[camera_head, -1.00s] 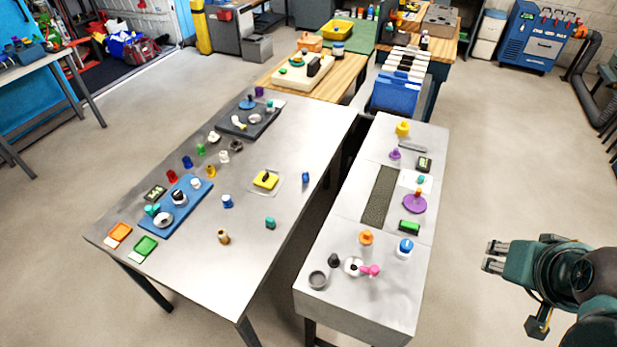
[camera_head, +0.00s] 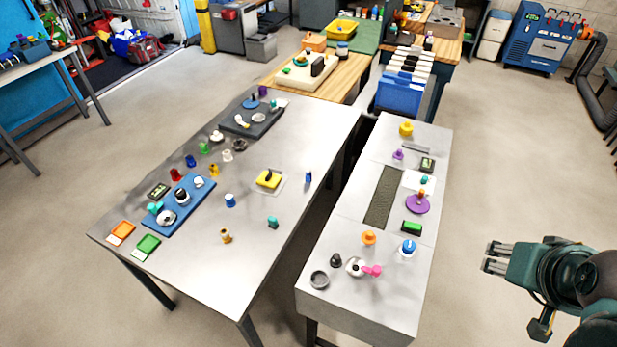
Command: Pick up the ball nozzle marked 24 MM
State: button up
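Many small nozzle-like and brush-like pieces stand on two grey tables, and no marking such as 24 MM can be read at this size, so I cannot tell which is the ball nozzle. On the right table are an orange piece (camera_head: 369,238), a blue and white piece (camera_head: 408,248), a pink and white piece (camera_head: 372,270) and a dark piece (camera_head: 336,260). On the left table are a blue and white piece (camera_head: 230,200) and a teal piece (camera_head: 272,222). My gripper (camera_head: 489,258) is at the right, off the right table's edge, fingers apart and empty.
The left table (camera_head: 190,285) holds a blue tray (camera_head: 170,222), a dark tray (camera_head: 262,128) and orange and green cards. The right table (camera_head: 350,302) has a dark textured strip (camera_head: 384,197) and a purple disc (camera_head: 417,204). Open floor lies between my gripper and the right table.

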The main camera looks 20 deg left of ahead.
jog(key=shift+w+r, duration=0.1)
jog(key=w+a+r+n+g+y, duration=0.1)
jog(key=w+a+r+n, duration=0.15)
jog(key=w+a, duration=0.45)
jog(key=w+a+r+n+g, duration=0.15)
jog(key=w+a+n, duration=0.25)
jog(key=w, duration=0.5)
jog(key=w+a+f+n+g, duration=0.25)
jog(key=w+a+n, duration=0.25)
jog(key=w+a, duration=0.8)
jog(key=n+g+h, duration=0.1)
jog(key=n+g, duration=0.1)
jog(key=n, duration=0.7)
send_over(309, 172)
notch_tip(309, 172, down, 28)
jog(key=shift+w+r, duration=0.15)
jog(key=shift+a, duration=0.2)
